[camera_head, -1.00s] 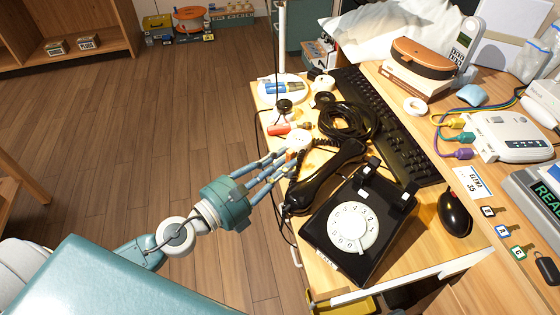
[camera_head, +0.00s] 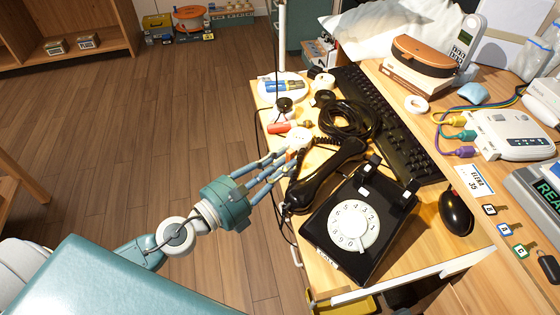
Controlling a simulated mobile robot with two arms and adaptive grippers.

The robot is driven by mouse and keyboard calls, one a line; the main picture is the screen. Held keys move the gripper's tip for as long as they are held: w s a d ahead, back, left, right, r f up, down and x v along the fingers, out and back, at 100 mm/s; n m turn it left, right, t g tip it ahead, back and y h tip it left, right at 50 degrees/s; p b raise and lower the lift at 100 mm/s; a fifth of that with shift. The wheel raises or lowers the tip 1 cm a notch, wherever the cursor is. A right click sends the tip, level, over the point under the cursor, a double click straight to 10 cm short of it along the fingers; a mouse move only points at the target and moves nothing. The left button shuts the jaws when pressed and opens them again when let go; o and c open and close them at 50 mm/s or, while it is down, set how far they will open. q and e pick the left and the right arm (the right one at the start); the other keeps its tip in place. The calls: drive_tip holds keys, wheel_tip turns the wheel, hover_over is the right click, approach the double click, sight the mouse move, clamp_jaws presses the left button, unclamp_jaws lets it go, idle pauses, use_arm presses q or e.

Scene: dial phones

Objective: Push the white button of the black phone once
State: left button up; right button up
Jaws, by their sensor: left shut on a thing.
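The black phone (camera_head: 322,238) with a white rotary dial (camera_head: 354,226) stands at the front of the desk. The black handset (camera_head: 322,180) is off the cradle, at the phone's left side. My left gripper (camera_head: 287,160) comes in from the left, its blue fingers at the handset's left side. My right gripper is not in view.
A coiled black cable (camera_head: 348,120) and a black keyboard (camera_head: 385,125) lie behind the phone. A black mouse (camera_head: 455,211) is at its right. A white plate with batteries (camera_head: 283,88) is at the back left.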

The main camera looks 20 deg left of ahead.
use_arm(q)
drive_tip(key=o, duration=0.9)
drive_tip(key=shift+v, duration=6)
drive_tip(key=shift+a, duration=0.1)
